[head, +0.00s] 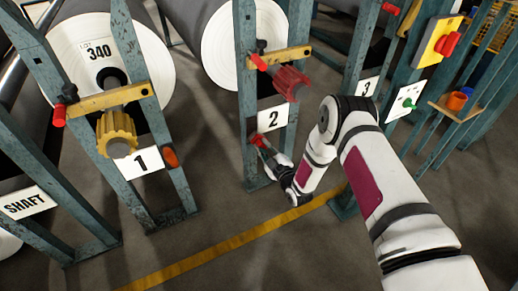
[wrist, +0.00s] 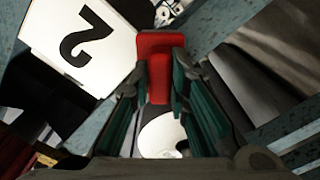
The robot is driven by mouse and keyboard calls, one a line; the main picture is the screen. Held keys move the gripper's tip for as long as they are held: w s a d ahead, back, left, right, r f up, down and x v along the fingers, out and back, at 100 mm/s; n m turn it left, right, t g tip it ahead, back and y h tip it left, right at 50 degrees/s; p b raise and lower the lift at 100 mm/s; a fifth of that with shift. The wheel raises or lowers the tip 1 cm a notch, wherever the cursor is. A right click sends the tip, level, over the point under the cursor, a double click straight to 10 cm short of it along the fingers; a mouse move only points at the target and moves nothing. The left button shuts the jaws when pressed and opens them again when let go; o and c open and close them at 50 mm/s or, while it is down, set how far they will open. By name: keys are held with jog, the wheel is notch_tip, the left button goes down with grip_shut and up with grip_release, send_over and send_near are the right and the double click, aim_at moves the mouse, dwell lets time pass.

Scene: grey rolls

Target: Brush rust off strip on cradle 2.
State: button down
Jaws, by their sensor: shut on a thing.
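Cradle 2 (head: 246,95) is a worn blue-green frame with a white "2" sign (head: 273,118), which also fills the upper left of the wrist view (wrist: 80,40). A yellow bar (head: 293,55) crosses it above a dark red ribbed piece (head: 289,82). I cannot make out a rusty strip. My gripper (head: 272,150) is low at the cradle, just below the sign. In the wrist view my gripper (wrist: 172,88) is shut on a red block-like piece (wrist: 160,68). Its far end is hidden, so I cannot tell whether it is a brush or touches the cradle.
Cradle 1 (head: 130,60) stands left with a yellow ribbed piece (head: 116,133) and a "340" roll (head: 65,50). Another roll (head: 222,45) sits behind cradle 2. At right are a small shelf with cups (head: 457,102) and a yellow panel (head: 437,42). Floor in front is clear.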

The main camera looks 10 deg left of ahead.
jog(key=shift+w, duration=0.15)
jog(key=shift+s+a+r, duration=0.1)
jog(key=shift+s+a, duration=0.2)
jog(key=shift+a, duration=0.35)
jog(key=shift+s+a+r, duration=0.1)
jog(key=shift+s+a, duration=0.25)
jog(key=shift+a, duration=0.25)
jog(key=shift+s+a, duration=0.3)
jog(key=shift+a, duration=0.35)
jog(key=p+v, duration=0.1)
jog(key=v, duration=0.5)
jog(key=shift+d+f, duration=0.2)
jog(key=p+v, duration=0.1)
jog(key=v, duration=0.2)
